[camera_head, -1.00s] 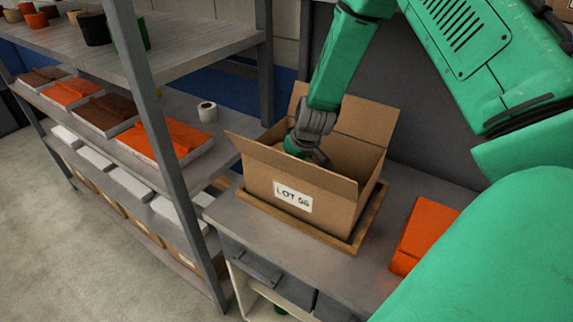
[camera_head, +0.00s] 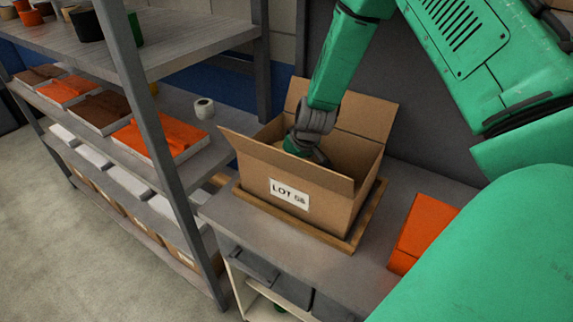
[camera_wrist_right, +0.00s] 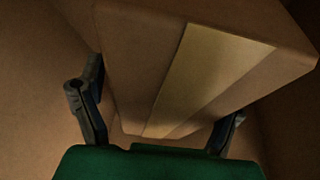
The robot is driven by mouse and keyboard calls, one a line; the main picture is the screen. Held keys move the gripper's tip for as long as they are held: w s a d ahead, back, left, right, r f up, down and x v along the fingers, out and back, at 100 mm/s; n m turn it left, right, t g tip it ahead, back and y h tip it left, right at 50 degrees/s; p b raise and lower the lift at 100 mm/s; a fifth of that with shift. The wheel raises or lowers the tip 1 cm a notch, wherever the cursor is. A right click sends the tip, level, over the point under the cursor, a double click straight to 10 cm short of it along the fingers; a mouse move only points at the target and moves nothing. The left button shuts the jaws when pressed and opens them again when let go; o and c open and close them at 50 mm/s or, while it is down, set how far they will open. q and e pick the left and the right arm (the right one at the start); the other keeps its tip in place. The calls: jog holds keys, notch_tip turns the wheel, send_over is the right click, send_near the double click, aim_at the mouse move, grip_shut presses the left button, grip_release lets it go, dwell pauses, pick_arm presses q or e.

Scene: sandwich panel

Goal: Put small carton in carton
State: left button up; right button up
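The open carton (camera_head: 331,202), brown with a "LOT" label, stands upright on the bench with its flaps spread. My right gripper (camera_head: 311,155) reaches down inside it. In the right wrist view, the small carton (camera_wrist_right: 150,65), brown with a lighter tape strip, lies between the two fingers of my right gripper (camera_wrist_right: 168,92), inside the carton's brown walls. The fingers are close to its sides; whether they press on it or stand slightly apart cannot be told. In the head view the carton's front wall and flap hide the small carton. My left gripper is not in view.
The carton stands on a wooden tray (camera_head: 366,226) on the grey bench. An orange box (camera_head: 420,232) stands to its right, near my arm. A grey shelf unit (camera_head: 172,160) with orange and brown packs and a white roll (camera_head: 204,108) is on the left.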

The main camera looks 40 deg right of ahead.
jog(key=shift+s+d+f, duration=0.1)
jog(key=shift+d+f, duration=0.05)
jog(key=shift+d, duration=0.35)
jog(key=shift+a+r, duration=0.2)
jog(key=shift+a, duration=0.75)
jog(key=shift+a+r, duration=0.15)
jog(key=shift+r, duration=0.15)
jog(key=v, duration=0.5)
jog(key=d+v, duration=0.1)
jog(key=v, duration=0.1)
jog(key=shift+d+r, duration=0.1)
jog(key=shift+r, duration=0.1)
jog(key=r, duration=0.1)
jog(key=s+a+r, duration=0.1)
jog(key=r, duration=0.1)
jog(key=shift+s+a+r, duration=0.15)
jog(key=shift+a, duration=0.2)
jog(key=shift+s+a+r, duration=0.1)
jog(key=shift+a+r, duration=0.15)
jog(key=shift+r, duration=0.05)
